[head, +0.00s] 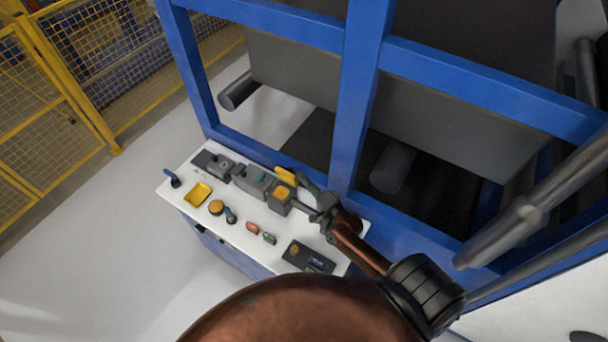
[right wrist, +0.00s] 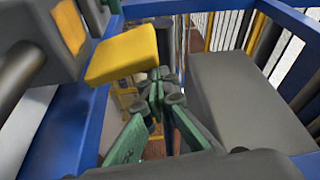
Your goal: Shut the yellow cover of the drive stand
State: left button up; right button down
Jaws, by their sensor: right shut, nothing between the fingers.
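The yellow cover (head: 286,175) stands raised at the back edge of the white console, beside a grey box with an orange face (head: 280,200), which I take as the drive stand. In the right wrist view the cover (right wrist: 122,55) is a yellow flap sticking out from the grey box (right wrist: 30,45). My right gripper (head: 309,186) is shut and empty, just right of the cover. In the wrist view its green fingers (right wrist: 160,92) point forward, right of and below the cover; I cannot tell whether they touch it. My left gripper is not in view.
The white console (head: 180,184) also carries other grey boxes (head: 255,181), a yellow tray-like square (head: 198,194), knobs and buttons. A blue frame (head: 355,100) with grey rollers (head: 392,165) stands right behind it. Open floor (head: 90,240) lies to the left.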

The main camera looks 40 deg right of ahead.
aim_at(289, 178)
jog(key=shift+s+a+p, duration=0.25)
jog(key=shift+a, duration=0.25)
jog(key=shift+s+a+p, duration=0.2)
jog(key=shift+a, duration=0.3)
jog(key=shift+s+a+f, duration=0.2)
jog(key=shift+a+f, duration=0.05)
jog(key=shift+a, duration=0.2)
jog(key=shift+s+a+f, duration=0.15)
jog(key=shift+a+f, duration=0.05)
jog(key=shift+a, duration=0.2)
jog(key=shift+s, duration=0.1)
